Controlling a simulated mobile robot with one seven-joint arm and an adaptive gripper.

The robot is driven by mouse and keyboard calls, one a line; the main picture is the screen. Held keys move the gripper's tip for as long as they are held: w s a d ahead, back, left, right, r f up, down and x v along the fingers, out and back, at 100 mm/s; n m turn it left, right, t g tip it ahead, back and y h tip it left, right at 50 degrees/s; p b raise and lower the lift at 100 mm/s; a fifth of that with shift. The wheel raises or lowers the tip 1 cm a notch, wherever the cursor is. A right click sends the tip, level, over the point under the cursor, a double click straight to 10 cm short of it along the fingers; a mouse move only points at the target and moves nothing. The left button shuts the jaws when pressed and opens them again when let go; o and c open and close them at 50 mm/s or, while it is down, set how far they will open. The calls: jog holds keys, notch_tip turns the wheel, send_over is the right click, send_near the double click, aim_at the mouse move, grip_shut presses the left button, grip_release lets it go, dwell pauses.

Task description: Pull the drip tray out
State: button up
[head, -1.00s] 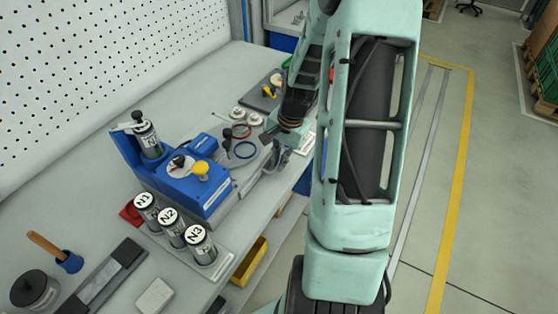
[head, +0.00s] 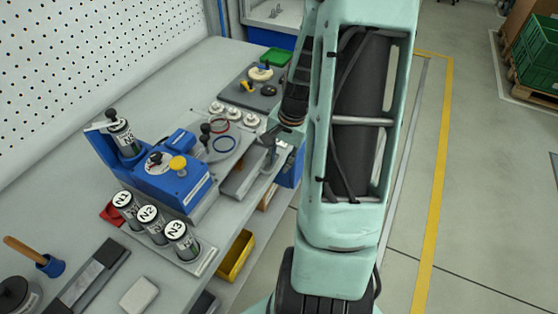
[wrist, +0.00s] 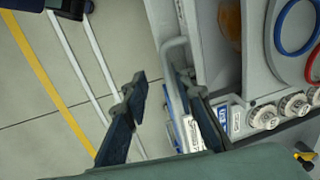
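The drip tray (head: 240,181) is a grey open box at the front of the blue machine (head: 172,185), sticking out past the bench edge. In the wrist view its pale wall (wrist: 205,45) and amber-brown contents (wrist: 231,25) show. A pale U-shaped handle (wrist: 172,47) is on its outer end. My gripper (wrist: 158,78) is open, with its dark fingers on either side of the handle and a clear gap toward the left finger. I cannot tell whether the right finger touches it. In the head view my gripper (head: 272,146) is at the tray's outer end, partly hidden by my arm.
Canisters N1, N2 and N3 (head: 182,240) stand on the bench left of the tray. Red and blue rings (head: 224,144) and several white knobs (head: 232,112) lie behind it. A yellow bin (head: 236,256) is below the bench.

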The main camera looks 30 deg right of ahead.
aim_at(275, 163)
notch_tip(275, 163, up, 12)
jog(key=s+d, duration=0.1)
jog(key=s, duration=0.1)
jog(key=shift+f, duration=0.2)
jog(key=shift+o, duration=0.6)
jog(key=shift+o, duration=1.1)
jog(key=shift+f, duration=0.25)
jog(key=o, duration=0.9)
jog(key=s+f+m+y+b, duration=0.1)
jog(key=f, duration=0.2)
jog(key=s+f+m+y+b, duration=0.1)
jog(key=f, duration=0.3)
jog(key=s+f+m+b, duration=0.1)
jog(key=s+f, duration=0.1)
jog(key=f, duration=0.1)
jog(key=shift+s+d+f+m+g+y, duration=0.1)
jog(key=shift+f+m+g+y, duration=0.2)
jog(key=shift+y, duration=0.1)
jog(key=shift+o, duration=0.2)
notch_tip(275, 163, down, 9)
jog(key=s+a+m+t+y+b, duration=0.2)
jog(key=a+m+t+y+b, duration=0.1)
jog(key=m+t+y+b, duration=0.5)
jog(key=d+r+m+t+h+b, duration=0.3)
jog(key=d+r+m+t, duration=0.3)
jog(key=d+m, duration=0.1)
jog(key=b+x, duration=0.1)
jog(key=x, duration=1)
jog(key=shift+w, duration=0.25)
